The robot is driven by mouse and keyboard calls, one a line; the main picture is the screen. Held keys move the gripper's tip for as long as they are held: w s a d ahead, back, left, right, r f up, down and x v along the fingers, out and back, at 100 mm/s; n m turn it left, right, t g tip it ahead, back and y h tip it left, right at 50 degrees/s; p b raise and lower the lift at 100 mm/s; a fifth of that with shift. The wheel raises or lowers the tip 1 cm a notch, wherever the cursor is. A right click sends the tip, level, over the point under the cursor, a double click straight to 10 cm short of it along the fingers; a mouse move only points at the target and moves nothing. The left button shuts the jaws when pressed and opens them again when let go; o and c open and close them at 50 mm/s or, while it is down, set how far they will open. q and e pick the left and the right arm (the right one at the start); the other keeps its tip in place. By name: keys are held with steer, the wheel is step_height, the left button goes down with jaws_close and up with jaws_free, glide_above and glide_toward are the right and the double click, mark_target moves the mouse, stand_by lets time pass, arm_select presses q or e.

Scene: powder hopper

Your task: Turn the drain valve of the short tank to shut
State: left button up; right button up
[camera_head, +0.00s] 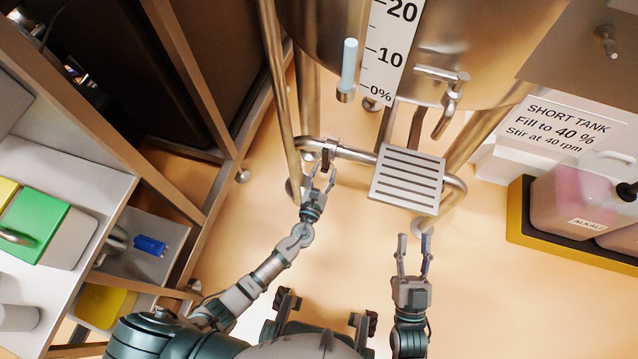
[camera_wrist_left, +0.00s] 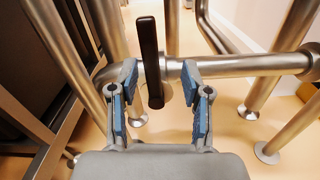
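The short tank (camera_head: 300,25) is a shiny metal vessel at the top of the head view, with a white percent scale (camera_head: 388,55). Below it runs a metal drain pipe (camera_head: 355,154). The drain valve's dark lever (camera_head: 326,160) sits on this pipe and shows in the left wrist view (camera_wrist_left: 149,55) as a black bar crossing the pipe (camera_wrist_left: 230,68). My left gripper (camera_head: 320,178) is open at the lever. In the left wrist view its blue-padded fingers (camera_wrist_left: 164,108) stand either side of the lever, with gaps on both sides. My right gripper (camera_head: 414,242) is open and empty, below the slatted plate.
A slatted metal plate (camera_head: 407,178) sits at the pipe's right. Metal tank legs (camera_head: 277,90) stand around the pipe. A short-tank sign (camera_head: 570,125) and a pink canister (camera_head: 575,200) in a yellow-edged tray (camera_head: 515,215) are at right. Shelving (camera_head: 60,190) stands at left.

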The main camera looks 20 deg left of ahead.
arm_select(q)
steer(key=s, duration=0.6)
steer(key=shift+a, duration=0.15)
stand_by(0.3)
